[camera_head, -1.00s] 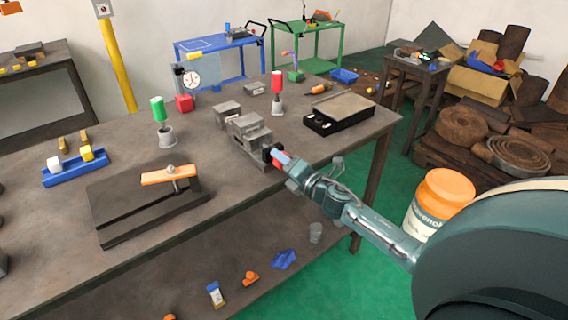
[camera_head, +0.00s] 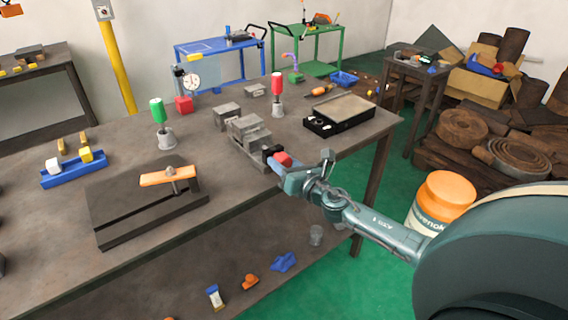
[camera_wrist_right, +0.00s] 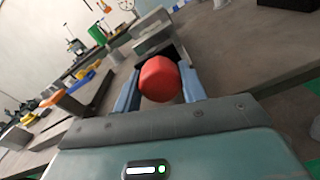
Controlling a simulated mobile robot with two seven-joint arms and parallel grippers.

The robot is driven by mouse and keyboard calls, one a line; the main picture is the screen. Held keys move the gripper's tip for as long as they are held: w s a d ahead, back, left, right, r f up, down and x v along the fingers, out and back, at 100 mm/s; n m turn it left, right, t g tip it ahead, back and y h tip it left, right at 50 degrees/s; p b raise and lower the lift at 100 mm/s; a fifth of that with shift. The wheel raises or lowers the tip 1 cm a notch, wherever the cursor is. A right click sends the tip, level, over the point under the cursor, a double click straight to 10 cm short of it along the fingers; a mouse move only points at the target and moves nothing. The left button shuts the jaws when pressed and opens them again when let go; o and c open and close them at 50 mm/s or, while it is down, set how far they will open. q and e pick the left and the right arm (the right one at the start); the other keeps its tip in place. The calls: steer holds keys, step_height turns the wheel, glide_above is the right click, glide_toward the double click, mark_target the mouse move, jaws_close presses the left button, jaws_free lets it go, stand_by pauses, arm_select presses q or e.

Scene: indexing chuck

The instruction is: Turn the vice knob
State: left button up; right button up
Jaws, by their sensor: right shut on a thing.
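The grey metal vice (camera_head: 249,138) sits near the front edge of the workbench. Its red knob (camera_head: 283,158) is at the end facing my right arm. My right gripper (camera_head: 277,163) is at the knob, coming in from the right. In the right wrist view the red knob (camera_wrist_right: 160,79) lies between the two blue fingers of the right gripper (camera_wrist_right: 158,90), which are closed on its sides. The dark shaft end and vice body (camera_wrist_right: 153,30) show behind the knob. My left gripper is not in view.
On the workbench (camera_head: 225,182), a dark plate with an orange bar (camera_head: 167,176) lies left of the vice. A black tray (camera_head: 340,114) stands to the right. A red-handled tool (camera_head: 277,88) stands behind the vice.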

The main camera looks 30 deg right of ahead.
stand_by(0.4)
steer(key=o, duration=1)
steer(key=shift+s, duration=0.1)
steer(key=shift+s+d+r+b, duration=0.1)
steer(key=shift+s+b, duration=0.25)
steer(key=shift+s, duration=1.8)
steer(key=shift+s+d+r+b, duration=0.15)
steer(key=shift+s+b, duration=0.15)
steer(key=shift+s, duration=1.85)
steer(key=shift+s+d+r+b, duration=0.1)
steer(key=shift+s+b, duration=0.25)
steer(key=shift+s, duration=1.8)
steer(key=shift+f, duration=0.1)
